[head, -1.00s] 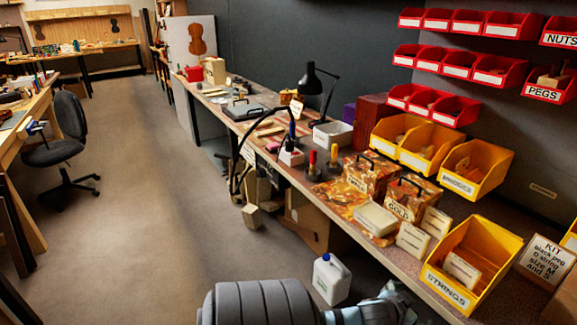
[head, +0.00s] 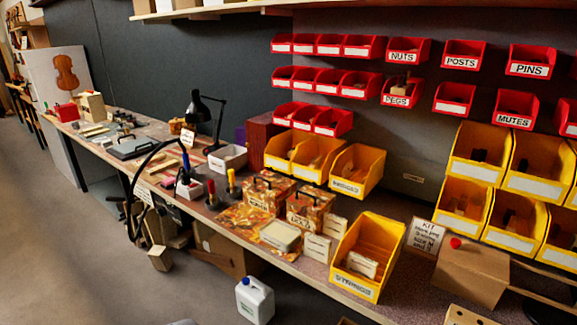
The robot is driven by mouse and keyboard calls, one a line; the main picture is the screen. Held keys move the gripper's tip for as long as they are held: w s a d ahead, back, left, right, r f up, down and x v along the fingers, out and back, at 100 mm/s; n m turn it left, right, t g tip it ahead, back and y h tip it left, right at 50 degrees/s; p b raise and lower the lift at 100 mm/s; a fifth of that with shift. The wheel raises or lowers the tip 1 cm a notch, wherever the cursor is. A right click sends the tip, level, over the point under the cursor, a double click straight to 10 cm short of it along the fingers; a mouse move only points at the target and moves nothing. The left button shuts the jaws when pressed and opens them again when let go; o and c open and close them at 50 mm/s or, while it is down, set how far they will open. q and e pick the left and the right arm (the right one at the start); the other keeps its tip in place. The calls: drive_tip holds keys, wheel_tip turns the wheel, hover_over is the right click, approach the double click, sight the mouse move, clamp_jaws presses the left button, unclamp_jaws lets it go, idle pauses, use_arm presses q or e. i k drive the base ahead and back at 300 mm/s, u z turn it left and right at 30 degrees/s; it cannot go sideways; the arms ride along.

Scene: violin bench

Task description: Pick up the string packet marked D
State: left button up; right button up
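A yellow bin labelled STRINGS (head: 353,287) stands on the bench, with a pale packet (head: 361,264) inside it. Two more pale packets stand just left of the bin, one in front (head: 318,248) and one behind it (head: 334,227). The markings on all these packets are too small to read, so I cannot tell which one is D. Neither of my grippers is in view.
Two patterned boxes with handles (head: 311,207) and a pale block (head: 280,235) stand left of the packets. A KIT card (head: 425,236) and a cardboard box with a red knob (head: 472,271) are right of the bin. A white jug (head: 255,300) is on the floor.

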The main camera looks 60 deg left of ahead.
sight(317, 248)
drive_tip(key=u, duration=1.35)
drive_tip(key=i, duration=0.55)
drive_tip(key=z, duration=0.4)
